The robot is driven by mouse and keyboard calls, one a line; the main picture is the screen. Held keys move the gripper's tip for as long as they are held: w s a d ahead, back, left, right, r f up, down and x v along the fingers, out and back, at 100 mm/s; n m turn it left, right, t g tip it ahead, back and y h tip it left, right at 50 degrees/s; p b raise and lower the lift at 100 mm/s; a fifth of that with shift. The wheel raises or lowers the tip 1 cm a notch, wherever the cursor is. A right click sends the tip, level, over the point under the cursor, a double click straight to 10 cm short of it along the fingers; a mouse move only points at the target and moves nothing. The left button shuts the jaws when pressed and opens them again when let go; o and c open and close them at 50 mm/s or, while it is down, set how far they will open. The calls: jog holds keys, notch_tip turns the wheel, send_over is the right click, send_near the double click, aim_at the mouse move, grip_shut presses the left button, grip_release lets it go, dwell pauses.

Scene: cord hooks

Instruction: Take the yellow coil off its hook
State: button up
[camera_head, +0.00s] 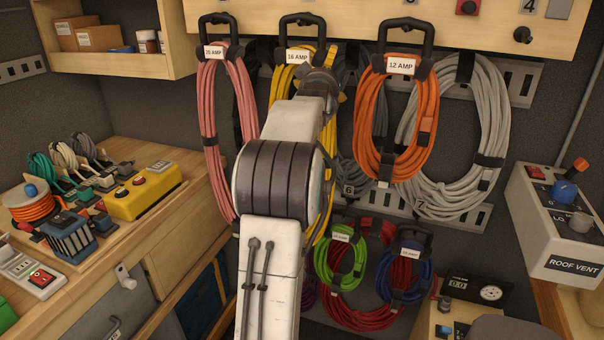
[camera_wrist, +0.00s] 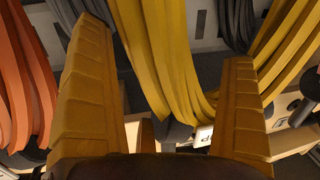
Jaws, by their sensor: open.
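The yellow coil (camera_head: 330,120) hangs from a black hook (camera_head: 303,22) with a white "16 AMP" tag, second from the left on the upper board. My arm covers much of its middle and lower part in the head view. In the wrist view the yellow coil (camera_wrist: 160,60) passes between the two yellow fingers of my gripper (camera_wrist: 161,45), and more of its strands show beyond the right finger. The gripper is open, with a gap on each side of the strands near it.
A pink coil (camera_head: 214,110) hangs left of the yellow one. An orange coil (camera_head: 372,125) and a grey coil (camera_head: 488,130) hang to its right. Smaller green (camera_head: 345,270), red and blue (camera_head: 418,275) coils hang below. A cluttered bench (camera_head: 155,155) stands left.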

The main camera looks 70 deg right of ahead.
jog(key=c, duration=1.2)
jog(key=shift+r, duration=0.25)
jog(key=shift+c, duration=0.5)
jog(key=shift+r, duration=0.1)
